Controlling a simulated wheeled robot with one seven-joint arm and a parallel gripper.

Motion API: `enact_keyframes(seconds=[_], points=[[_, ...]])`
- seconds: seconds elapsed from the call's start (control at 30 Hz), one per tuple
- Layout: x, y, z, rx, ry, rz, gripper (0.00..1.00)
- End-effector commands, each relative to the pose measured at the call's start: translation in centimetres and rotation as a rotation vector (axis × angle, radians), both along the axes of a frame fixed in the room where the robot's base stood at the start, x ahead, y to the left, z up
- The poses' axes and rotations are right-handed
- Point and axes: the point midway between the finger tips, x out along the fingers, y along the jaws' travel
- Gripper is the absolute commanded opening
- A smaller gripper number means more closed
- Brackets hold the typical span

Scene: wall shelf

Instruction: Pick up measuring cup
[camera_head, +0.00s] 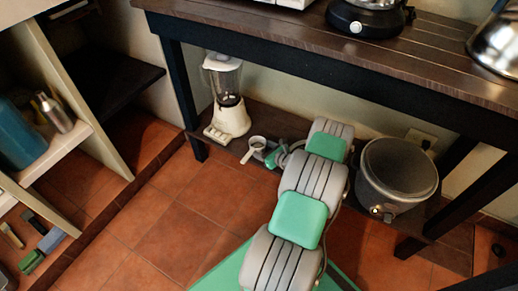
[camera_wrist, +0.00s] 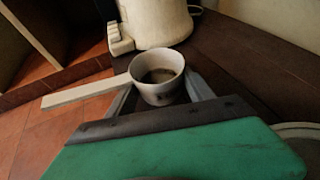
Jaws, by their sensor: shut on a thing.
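The measuring cup (camera_wrist: 158,92) is a small white cup with a long flat handle that points left in the wrist view. It sits between the fingers of my gripper (camera_wrist: 162,93), which is shut on the cup's body. The inside of the cup looks dark. In the head view the cup (camera_head: 257,142) is small, just in front of the blender at the lower shelf's edge, with my gripper (camera_head: 268,153) at its right side. The fingertips are partly hidden behind the cup in the wrist view.
A white blender (camera_head: 228,100) stands on the lower shelf (camera_head: 262,121) just behind the cup. A grey pot (camera_head: 398,170) stands to the right of my arm. The dark table top (camera_head: 270,32) overhangs the lower shelf. An open shelf unit (camera_head: 75,90) is at left.

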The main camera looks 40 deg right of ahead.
Motion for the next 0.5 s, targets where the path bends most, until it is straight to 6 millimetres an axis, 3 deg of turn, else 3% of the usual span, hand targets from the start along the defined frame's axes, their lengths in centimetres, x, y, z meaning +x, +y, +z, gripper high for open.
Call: enact_keyframes(seconds=[0.27,0.5], points=[[0.0,0.0,1.6,0.0,-0.001,0.0,0.18],[-0.5,0.5,4.4,0.0,-0.001,-0.001,0.18]])
